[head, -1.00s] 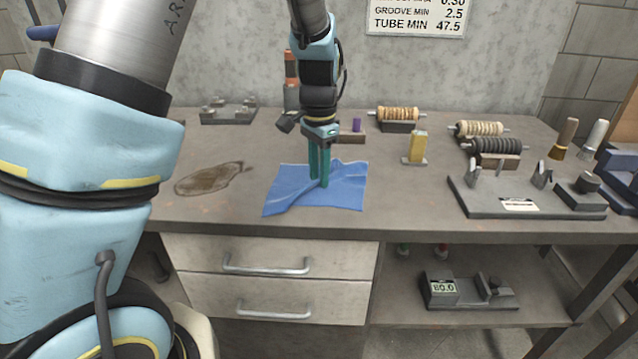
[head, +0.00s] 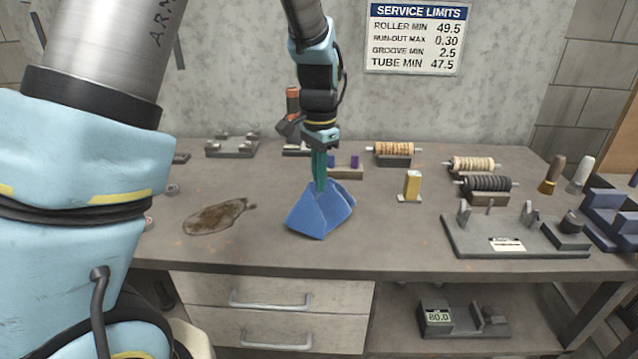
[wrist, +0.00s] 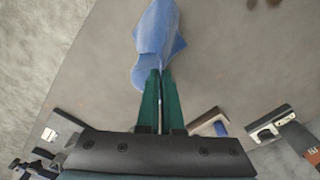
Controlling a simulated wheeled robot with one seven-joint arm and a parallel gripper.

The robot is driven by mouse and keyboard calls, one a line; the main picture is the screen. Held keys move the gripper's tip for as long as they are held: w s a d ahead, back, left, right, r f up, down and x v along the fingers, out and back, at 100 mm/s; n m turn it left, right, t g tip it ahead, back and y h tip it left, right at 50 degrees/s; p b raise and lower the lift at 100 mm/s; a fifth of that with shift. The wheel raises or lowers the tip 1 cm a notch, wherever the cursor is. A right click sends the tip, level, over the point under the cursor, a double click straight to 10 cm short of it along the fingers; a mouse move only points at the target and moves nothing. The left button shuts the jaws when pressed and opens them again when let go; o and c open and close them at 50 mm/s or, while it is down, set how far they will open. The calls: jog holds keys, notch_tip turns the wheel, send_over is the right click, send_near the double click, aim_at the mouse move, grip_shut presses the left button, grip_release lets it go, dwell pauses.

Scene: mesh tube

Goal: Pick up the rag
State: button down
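The rag (head: 321,213) is a blue cloth, bunched up and hanging in folds from my gripper (head: 320,186) above the middle of the bench. My gripper's green fingers are closed on its upper middle. In the wrist view the rag (wrist: 157,40) spreads out beyond the fingertips of my gripper (wrist: 160,75). The head view does not clearly show whether its lowest corner still touches the bench top.
A brown stain (head: 217,216) lies on the bench top (head: 400,235) left of the rag. A yellow block (head: 412,184) stands to the right, with rollers (head: 487,184) and a grey fixture (head: 500,235) beyond it. The bench front around the rag is clear.

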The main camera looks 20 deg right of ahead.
jog(key=shift+r+p, duration=0.4)
jog(key=shift+r, duration=0.85)
notch_tip(320, 180, up, 9)
jog(key=p, duration=0.6)
jog(key=shift+p, duration=0.4)
